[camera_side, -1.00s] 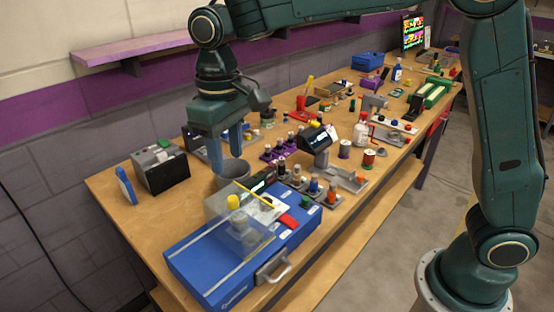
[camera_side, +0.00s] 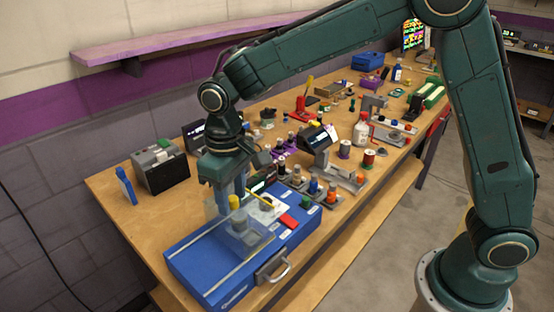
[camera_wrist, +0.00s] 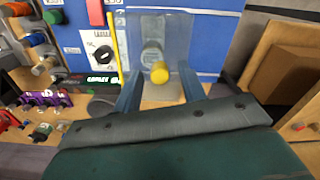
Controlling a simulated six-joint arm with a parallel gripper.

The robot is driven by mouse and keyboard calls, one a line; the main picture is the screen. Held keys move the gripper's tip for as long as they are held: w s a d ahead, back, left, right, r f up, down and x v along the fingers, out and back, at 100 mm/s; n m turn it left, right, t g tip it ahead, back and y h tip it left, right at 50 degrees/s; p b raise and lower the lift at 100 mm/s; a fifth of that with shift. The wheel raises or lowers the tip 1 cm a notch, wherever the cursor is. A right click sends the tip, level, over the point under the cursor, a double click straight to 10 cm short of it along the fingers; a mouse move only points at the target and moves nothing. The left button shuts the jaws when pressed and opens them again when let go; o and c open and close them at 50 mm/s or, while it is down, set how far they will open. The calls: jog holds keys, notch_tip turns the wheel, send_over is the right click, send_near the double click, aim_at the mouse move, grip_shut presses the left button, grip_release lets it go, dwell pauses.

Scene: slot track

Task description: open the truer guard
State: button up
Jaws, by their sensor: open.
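The truer is a blue box (camera_side: 195,262) at the near end of the bench. A clear guard (camera_side: 255,240) stands over grey round parts (camera_side: 240,222) on its top and looks closed. A yellow knob (camera_side: 234,202) shows at the guard's upper part; the wrist view also shows this knob (camera_wrist: 160,73). My gripper (camera_side: 232,194) points down at the knob, its fingers open. In the wrist view my gripper (camera_wrist: 162,84) has one blue finger on each side of the knob, with gaps. Contact cannot be told.
A thin yellow rod (camera_side: 264,194) and a red part (camera_side: 289,221) are beside the guard. Small coloured parts (camera_side: 313,186) crowd the bench to the right.

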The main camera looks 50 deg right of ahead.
grip_shut()
jog(key=a, duration=0.9)
jog(key=shift+a, duration=0.4)
grip_release()
jog(key=shift+r, duration=0.15)
